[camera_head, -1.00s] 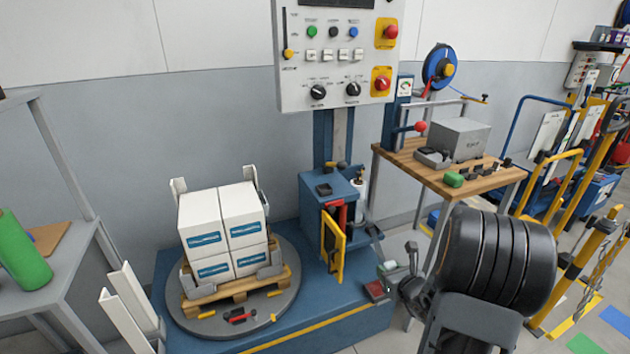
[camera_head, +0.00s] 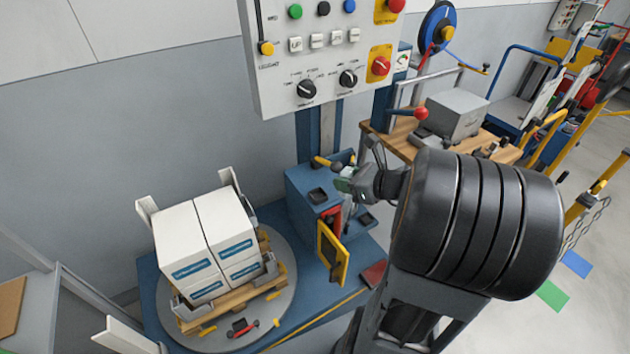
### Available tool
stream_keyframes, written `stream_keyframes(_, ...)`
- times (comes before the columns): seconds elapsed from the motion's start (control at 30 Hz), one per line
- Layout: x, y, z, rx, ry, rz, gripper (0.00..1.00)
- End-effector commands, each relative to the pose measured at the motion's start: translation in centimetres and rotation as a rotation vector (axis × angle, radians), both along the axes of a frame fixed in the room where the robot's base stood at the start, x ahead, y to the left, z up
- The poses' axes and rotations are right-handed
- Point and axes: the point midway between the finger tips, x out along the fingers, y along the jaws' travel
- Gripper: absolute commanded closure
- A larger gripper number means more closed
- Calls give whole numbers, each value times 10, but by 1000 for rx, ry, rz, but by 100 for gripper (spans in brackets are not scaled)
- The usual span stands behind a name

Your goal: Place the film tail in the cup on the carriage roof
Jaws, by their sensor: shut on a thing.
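The blue carriage (camera_head: 303,178) stands at the foot of the mast, right of the pallet load, with its yellow door (camera_head: 332,256) swung open. On its roof is a small dark square piece (camera_head: 318,195), which looks like the cup. My gripper (camera_head: 345,183) is over the right part of the carriage, a little right of and above that piece. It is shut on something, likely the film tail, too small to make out. A pale upright strip (camera_head: 347,213) shows just below the jaws; I cannot tell whether it is film or the roll. My wrist hides part of this area.
White cartons (camera_head: 205,245) sit on a wooden pallet on the grey turntable (camera_head: 168,318), left of the carriage. The control panel (camera_head: 320,55) hangs above and behind my gripper. A wooden bench (camera_head: 405,148) with a grey box (camera_head: 457,115) stands behind my arm.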

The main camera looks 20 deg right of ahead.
Motion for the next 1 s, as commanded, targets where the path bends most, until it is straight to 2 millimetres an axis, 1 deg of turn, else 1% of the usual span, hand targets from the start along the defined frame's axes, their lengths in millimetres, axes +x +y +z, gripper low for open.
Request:
stream_keyframes(0.03, 10, 4, -6, 2, 4, 9, 89)
stream_keyframes(0.3, 78, 14, -38, 2, 4, 9, 89)
stream_keyframes(0.4, 91, 15, -58, 3, 5, 4, 89)
stream_keyframes(0.5, 103, 16, -72, 2, 3, 3, 89)
stream_keyframes(0.6, 111, 17, -80, 1, 2, 1, 89)
stream_keyframes(0.83, 119, 17, -90, 0, 0, 0, 89)
stream_keyframes(0.9, 123, 19, -97, 1, 3, 1, 89)
stream_keyframes(1.0, 122, 18, -111, 1, 4, 0, 89)
